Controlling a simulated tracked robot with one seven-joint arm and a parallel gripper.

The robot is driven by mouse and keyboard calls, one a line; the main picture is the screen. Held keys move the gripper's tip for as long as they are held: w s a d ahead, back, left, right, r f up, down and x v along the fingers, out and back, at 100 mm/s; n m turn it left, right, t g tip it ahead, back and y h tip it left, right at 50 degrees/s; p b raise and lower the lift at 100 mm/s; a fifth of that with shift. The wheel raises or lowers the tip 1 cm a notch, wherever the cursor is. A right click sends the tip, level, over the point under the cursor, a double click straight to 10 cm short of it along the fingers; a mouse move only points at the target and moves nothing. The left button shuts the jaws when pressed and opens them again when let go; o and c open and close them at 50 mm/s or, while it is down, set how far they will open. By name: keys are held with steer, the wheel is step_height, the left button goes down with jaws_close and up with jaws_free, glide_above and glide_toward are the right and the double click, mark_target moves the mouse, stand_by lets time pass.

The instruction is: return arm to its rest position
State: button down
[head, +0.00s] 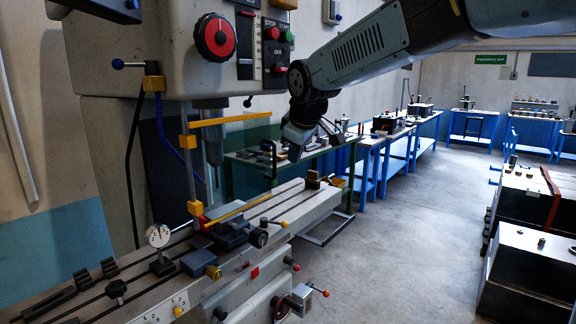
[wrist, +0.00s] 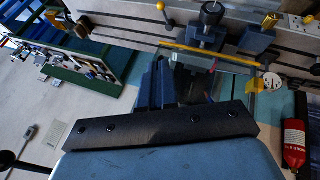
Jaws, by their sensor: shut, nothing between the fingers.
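My arm (head: 365,45) reaches in from the upper right of the head view and bends down at the wrist. My gripper (head: 294,152) hangs from it, pointing down, in front of the green bench and to the right of the milling machine's clear guard (head: 245,145). In the wrist view my gripper (wrist: 170,75) shows as dark fingers beyond a black bar. It is shut and empty. The machine table (head: 290,212) lies below it in the head view, and also shows along the top of the wrist view (wrist: 135,28). I cannot tell the exact gap between them.
The milling machine head, with a red dial (head: 215,37), stands at the left. A dial gauge (head: 158,236) and a vise (head: 228,232) sit on its table. A red extinguisher (wrist: 294,143) shows in the wrist view. Open floor (head: 415,230) lies to the right, before dark cabinets (head: 525,270).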

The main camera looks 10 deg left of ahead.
steer(key=s+d+m+h, duration=0.1)
steer(key=s+d+m, duration=0.2)
steer(key=s+d, duration=0.5)
steer(key=s+d+m+h, duration=0.1)
steer(key=s+d+m, duration=0.25)
steer(key=d, duration=0.75)
steer(key=s+d+f+m, duration=0.3)
steer(key=s+d, duration=0.3)
steer(key=s, duration=0.1)
steer(key=s+d+f+m, duration=0.4)
steer(key=s+d, duration=0.2)
steer(key=s, duration=0.1)
steer(key=shift+s+f+g+h, duration=0.2)
steer(key=shift+s+g+h, duration=0.1)
steer(key=shift+s, duration=0.1)
